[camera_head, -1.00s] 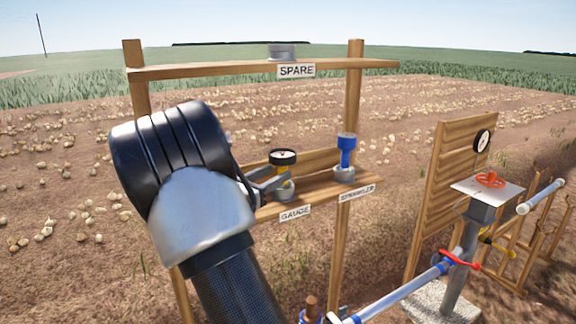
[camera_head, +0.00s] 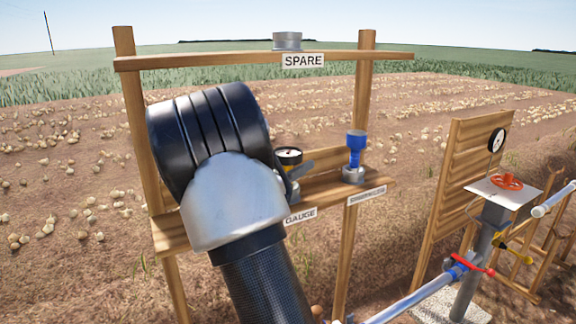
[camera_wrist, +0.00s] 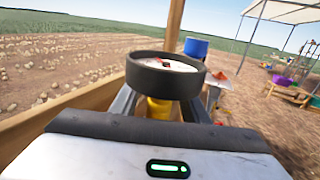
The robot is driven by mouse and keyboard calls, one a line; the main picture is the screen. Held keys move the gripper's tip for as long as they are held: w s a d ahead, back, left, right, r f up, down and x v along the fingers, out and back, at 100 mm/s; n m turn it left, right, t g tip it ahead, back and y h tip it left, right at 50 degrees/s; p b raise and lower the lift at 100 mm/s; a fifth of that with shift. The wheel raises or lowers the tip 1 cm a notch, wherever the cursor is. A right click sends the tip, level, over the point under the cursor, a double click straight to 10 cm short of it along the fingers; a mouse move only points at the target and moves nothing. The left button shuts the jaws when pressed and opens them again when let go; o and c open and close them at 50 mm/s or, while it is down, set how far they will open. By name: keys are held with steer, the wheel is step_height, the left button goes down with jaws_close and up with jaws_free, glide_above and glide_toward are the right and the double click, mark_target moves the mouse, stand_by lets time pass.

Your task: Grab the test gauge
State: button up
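The test gauge has a round black-rimmed head with a white dial (camera_head: 289,155) and a yellow stem. It stands upright at the shelf spot labelled GAUGE. In the wrist view its head (camera_wrist: 165,77) is large and central, with the yellow body (camera_wrist: 159,107) below. My gripper (camera_wrist: 160,102) is open, with one grey finger on each side of the yellow body and small gaps visible. In the head view my gripper (camera_head: 292,180) is largely hidden behind my wrist, with one finger showing right of the gauge. The gauge's base is mostly hidden.
A blue sprinkler (camera_head: 356,150) stands on the same wooden shelf (camera_head: 330,188), right of the gauge. A grey holder (camera_head: 287,41) sits on the SPARE beam above. Wooden posts (camera_head: 357,110) flank the shelf. A red valve wheel (camera_head: 507,181) and pipes stand at right.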

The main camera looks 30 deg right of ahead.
jaws_close()
steer(key=shift+r, duration=0.1)
